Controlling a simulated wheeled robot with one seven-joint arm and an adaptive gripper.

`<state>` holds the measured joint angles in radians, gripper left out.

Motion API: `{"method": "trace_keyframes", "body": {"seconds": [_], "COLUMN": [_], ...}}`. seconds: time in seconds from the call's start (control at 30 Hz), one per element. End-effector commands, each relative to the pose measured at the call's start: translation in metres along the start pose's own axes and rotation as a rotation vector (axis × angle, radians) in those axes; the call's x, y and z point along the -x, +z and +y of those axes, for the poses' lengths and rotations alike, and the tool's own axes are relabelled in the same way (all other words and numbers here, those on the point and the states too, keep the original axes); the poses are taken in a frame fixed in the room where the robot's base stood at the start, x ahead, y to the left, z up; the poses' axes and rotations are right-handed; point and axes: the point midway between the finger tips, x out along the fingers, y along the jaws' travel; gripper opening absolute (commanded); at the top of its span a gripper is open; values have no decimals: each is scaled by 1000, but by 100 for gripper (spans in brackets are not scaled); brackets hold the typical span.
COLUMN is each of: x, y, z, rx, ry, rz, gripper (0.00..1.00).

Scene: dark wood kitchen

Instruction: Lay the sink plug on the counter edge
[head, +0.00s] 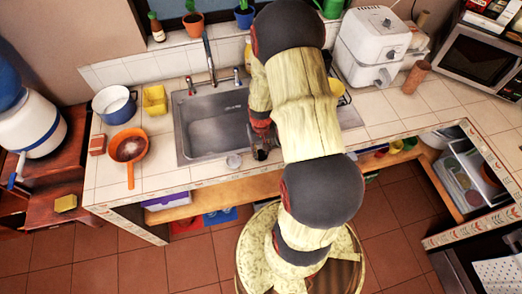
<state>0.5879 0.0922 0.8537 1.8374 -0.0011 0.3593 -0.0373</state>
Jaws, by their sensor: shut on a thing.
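My gripper (261,150) is at the front right corner of the sink (212,125), low over the counter edge. It is shut on a small dark thing, taken to be the sink plug, which is too small and too covered by the fingers to make out clearly. I cannot tell whether the held thing touches the counter. The tiled counter (170,176) has a narrow front strip between the sink and its patterned edge. My arm hides the counter to the right of the gripper.
A small grey round item (234,161) lies on the front strip, just left of my gripper. An orange pan (129,146), a blue pot (115,105) and a yellow container (154,100) stand left of the sink. A white appliance (372,45) stands at right.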

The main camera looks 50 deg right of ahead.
Motion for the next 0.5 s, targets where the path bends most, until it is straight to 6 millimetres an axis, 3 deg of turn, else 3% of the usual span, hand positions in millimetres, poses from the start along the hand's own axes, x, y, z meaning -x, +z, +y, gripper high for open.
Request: {"method": "trace_keyframes", "body": {"seconds": [0.27, 0.3, 0.5], "x": [-3, -2, -2], "y": [0, 0, 0], "z": [0, 0, 0], "rx": [0, 0, 0], "ry": [0, 0, 0], "rz": [1, 1, 1], "gripper": [3, 28, 40]}}
